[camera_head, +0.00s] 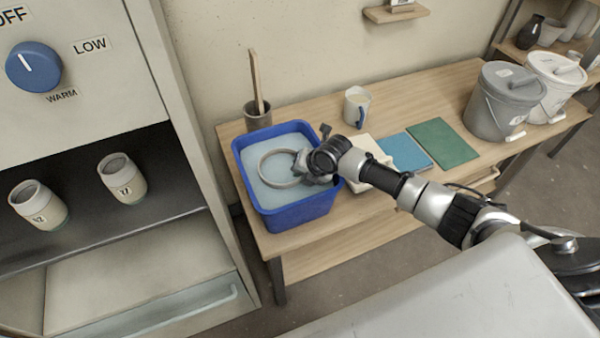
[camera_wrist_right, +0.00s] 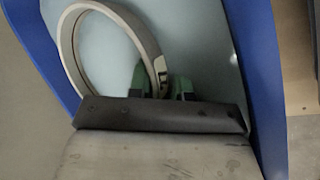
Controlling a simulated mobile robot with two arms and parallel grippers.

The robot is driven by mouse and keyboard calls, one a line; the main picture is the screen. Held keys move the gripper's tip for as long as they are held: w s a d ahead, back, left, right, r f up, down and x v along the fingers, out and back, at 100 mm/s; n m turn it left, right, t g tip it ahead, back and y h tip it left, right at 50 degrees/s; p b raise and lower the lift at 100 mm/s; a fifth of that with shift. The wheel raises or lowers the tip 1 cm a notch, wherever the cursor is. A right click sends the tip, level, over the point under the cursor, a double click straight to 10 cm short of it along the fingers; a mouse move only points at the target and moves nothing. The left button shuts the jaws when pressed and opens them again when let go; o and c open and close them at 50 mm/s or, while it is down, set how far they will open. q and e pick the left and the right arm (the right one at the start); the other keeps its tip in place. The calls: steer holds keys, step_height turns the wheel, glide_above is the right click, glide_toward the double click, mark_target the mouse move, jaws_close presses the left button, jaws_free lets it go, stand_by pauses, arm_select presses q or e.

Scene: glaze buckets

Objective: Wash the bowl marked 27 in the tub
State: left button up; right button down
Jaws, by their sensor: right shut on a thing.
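A blue tub (camera_head: 298,214) holding pale blue water stands at the left end of the wooden table. A pale round bowl (camera_head: 263,166) is inside the tub, at the water, with its rim ring showing. Its number does not show. My right gripper (camera_head: 303,165) reaches into the tub from the right and is shut on the bowl's right edge. In the right wrist view, green fingertips (camera_wrist_right: 163,82) meet the rim of the bowl (camera_wrist_right: 72,50), with the water around it and the blue tub wall (camera_wrist_right: 262,75) at the right. My left gripper is not in view.
A cup with a wooden stick (camera_head: 258,112) and a white mug (camera_head: 356,107) stand behind the tub. Blue (camera_head: 405,152) and green (camera_head: 443,142) tiles lie to the right. Grey (camera_head: 504,102) and white (camera_head: 553,86) lidded buckets stand farther right. A cabinet with two jars (camera_head: 122,178) is at left.

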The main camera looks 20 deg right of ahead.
steer(key=shift+d+f, duration=0.1)
steer(key=shift+d, duration=0.8)
step_height(320, 180, up, 6)
steer(key=p, duration=0.4)
steer(key=shift+d+p, duration=0.2)
steer(key=shift+p, duration=0.2)
steer(key=shift+r, duration=0.2)
stand_by(1.2)
step_height(320, 180, up, 6)
steer(key=p, duration=0.5)
steer(key=shift+r, duration=0.25)
